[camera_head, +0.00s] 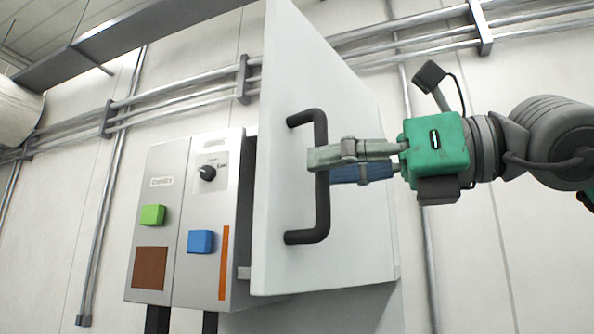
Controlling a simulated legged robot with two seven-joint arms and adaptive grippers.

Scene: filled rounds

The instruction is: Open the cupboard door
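The cupboard door (285,195) is a pale grey panel in the middle of the head view. It stands at a slant to the wall, its left edge nearer to me, and looks swung outward. A black upright bar handle (321,210) is fixed on its face. My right gripper (325,158) comes in from the right, green-bodied, with its fingers at the upper part of the handle. One finger crosses in front of the bar, and a bluish finger pad shows behind and below it. The fingers appear closed around the bar. The inside of the cupboard is hidden. My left gripper is not in view.
Left of the door is a grey control box (207,265) with a black knob (207,173), a green button (153,214) and a blue button (200,241). Metal pipes (180,97) run along the white wall. A duct (150,30) hangs at the upper left.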

